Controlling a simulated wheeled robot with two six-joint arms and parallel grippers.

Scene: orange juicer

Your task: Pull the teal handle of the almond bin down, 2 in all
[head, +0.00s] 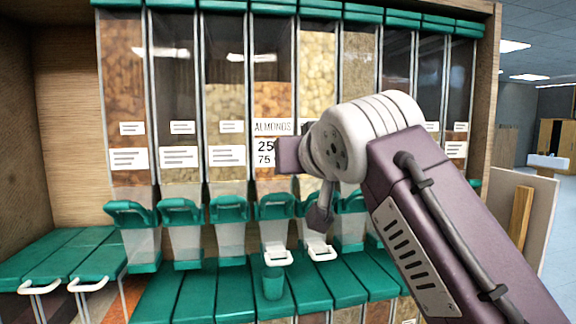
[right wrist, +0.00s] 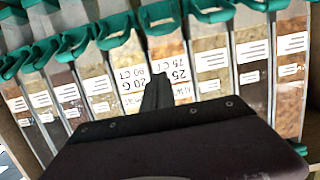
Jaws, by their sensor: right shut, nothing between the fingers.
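The almond bin (head: 273,100) is the tall clear bin labelled ALMONDS in the middle of the row. Its teal handle (head: 275,206) is at the bin's lower front and looks unobstructed in the head view. In the right wrist view, which is upside down, the same handle (right wrist: 160,16) shows at the top, above the bin's 25 / 75 label. My right gripper (head: 320,215) hangs just right of the handle in the head view, apart from it. Its dark fingers (right wrist: 157,88) are shut and empty. A small teal cup (head: 273,284) stands below the bin. My left gripper is not visible.
Neighbouring bins carry similar teal handles (head: 229,208) close on both sides. White loop handles (head: 278,257) stick out below the bins. A teal ledge (head: 200,290) runs along the bottom. My right arm hides parts of the bins to the right.

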